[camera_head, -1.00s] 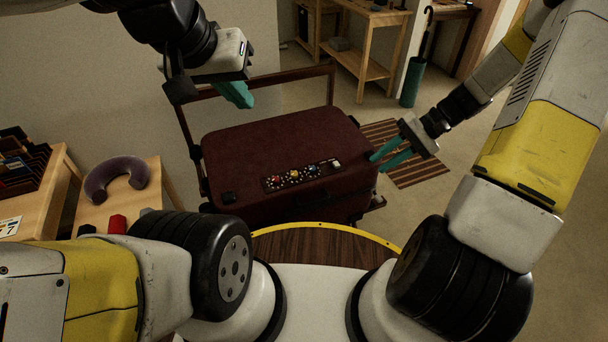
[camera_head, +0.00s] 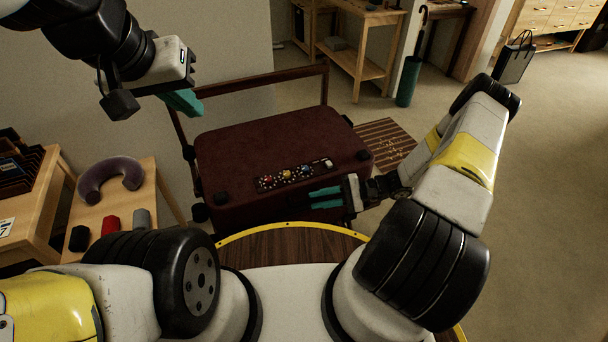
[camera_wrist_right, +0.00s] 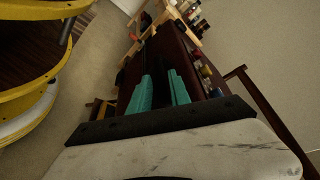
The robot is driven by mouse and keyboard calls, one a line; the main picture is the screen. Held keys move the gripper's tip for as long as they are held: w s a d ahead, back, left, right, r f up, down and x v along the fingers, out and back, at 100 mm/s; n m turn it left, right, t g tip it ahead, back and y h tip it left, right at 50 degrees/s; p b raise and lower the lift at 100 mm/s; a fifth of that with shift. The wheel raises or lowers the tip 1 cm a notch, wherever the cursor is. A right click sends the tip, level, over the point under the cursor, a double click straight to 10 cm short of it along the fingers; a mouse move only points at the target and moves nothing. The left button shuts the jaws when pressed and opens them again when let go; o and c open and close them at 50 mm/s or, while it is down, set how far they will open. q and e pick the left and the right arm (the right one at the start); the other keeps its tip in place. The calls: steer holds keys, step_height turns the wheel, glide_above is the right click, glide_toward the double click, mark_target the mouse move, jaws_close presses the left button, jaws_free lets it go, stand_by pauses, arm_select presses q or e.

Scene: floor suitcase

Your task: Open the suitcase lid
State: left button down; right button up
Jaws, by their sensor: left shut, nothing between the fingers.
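The dark red suitcase (camera_head: 260,145) lies flat with its lid down on a dark wooden rack in the head view. A patterned strip with coloured knobs (camera_head: 292,175) runs along its near side. My left gripper (camera_head: 190,106) is shut and empty above the suitcase's far left corner, apart from it. My right gripper (camera_head: 312,198) is at the near right side of the suitcase, its two teal fingers spread apart and pointing left. The right wrist view shows these open fingers (camera_wrist_right: 160,92) in front of the suitcase side (camera_wrist_right: 166,58). Whether they touch it I cannot tell.
A side table (camera_head: 148,190) at left bears a grey neck pillow (camera_head: 108,178) and small red, black and grey items. A rack bar (camera_head: 250,84) stands behind the suitcase.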

steer(key=shift+x, duration=1.75)
steer(key=shift+c, duration=0.2)
jaws_close()
